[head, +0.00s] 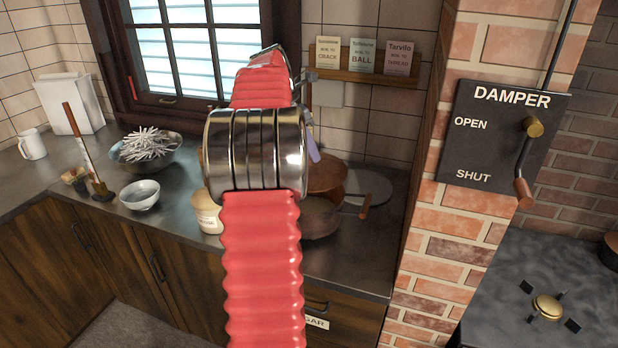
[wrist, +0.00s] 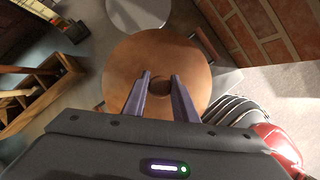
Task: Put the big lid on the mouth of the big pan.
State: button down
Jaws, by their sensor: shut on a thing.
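A round copper-brown lid (head: 328,174) shows behind my arm in the head view. It fills the middle of the wrist view (wrist: 150,52), with its dark knob (wrist: 158,84) between the two fingers. My gripper (wrist: 161,76) is shut on that knob; in the head view one purple finger of my gripper (head: 313,145) shows beside the arm. A pan (head: 320,219) with a wooden handle (head: 366,205) stands on the counter below the lid, partly hidden by my arm. I cannot tell whether the lid touches its rim.
A grey disc (head: 368,187) lies behind the pan. A cream jar (head: 207,213) stands left of it. Bowls (head: 140,195) and a mug (head: 32,144) are farther left. A brick pillar (head: 425,240) bounds the counter on the right. A wooden rack (wrist: 38,88) shows in the wrist view.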

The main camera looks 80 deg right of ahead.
aim_at(310, 159)
jog(key=shift+f, duration=1.7)
jog(key=shift+f, duration=1.9)
jog(key=shift+f, duration=0.1)
jog(key=c, duration=1.4)
grip_release()
jog(key=shift+c, duration=0.2)
jog(key=v, duration=1.2)
